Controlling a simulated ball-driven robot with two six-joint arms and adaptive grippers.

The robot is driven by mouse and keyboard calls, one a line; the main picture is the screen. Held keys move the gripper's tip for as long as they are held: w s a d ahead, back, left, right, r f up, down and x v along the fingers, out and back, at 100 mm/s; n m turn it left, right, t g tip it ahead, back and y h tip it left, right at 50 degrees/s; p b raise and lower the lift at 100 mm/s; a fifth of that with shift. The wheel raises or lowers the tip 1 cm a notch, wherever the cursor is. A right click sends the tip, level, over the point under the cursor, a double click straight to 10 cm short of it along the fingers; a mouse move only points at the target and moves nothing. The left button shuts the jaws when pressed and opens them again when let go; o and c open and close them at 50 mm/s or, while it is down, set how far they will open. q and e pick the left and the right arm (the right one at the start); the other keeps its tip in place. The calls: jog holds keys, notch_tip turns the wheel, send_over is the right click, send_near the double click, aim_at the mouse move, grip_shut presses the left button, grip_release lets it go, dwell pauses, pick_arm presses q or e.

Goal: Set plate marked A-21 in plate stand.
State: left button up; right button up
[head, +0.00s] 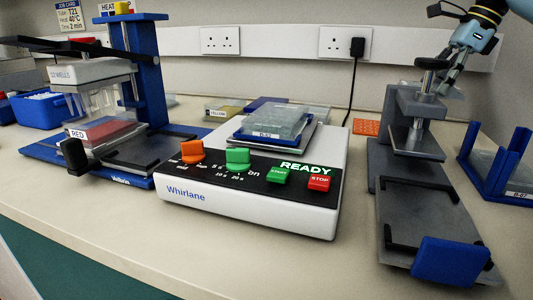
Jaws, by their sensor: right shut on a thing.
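My right gripper (452,80) reaches down from the top right, just behind and right of the press's dark handle. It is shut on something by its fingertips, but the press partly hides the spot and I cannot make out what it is. No label reading A-21 is legible. A clear plate (278,121) with a label that seems to read B-03 lies on the shaker. A blue stand (490,181) at the far right holds a plate labelled B-07 (519,192) low in it. My left gripper is not in view.
The white Whirlane shaker (250,203) shows READY. The grey press (388,150) has a bed with a blue front block (450,261). A blue-framed device (147,75) stands left with a RED trough. An orange rack (366,127) lies behind. The front bench is clear.

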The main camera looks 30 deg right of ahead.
jog(key=shift+f+b, duration=0.45)
jog(key=shift+f, duration=4.95)
jog(key=shift+f, duration=0.15)
jog(key=o, duration=1.2)
jog(key=shift+o, duration=0.2)
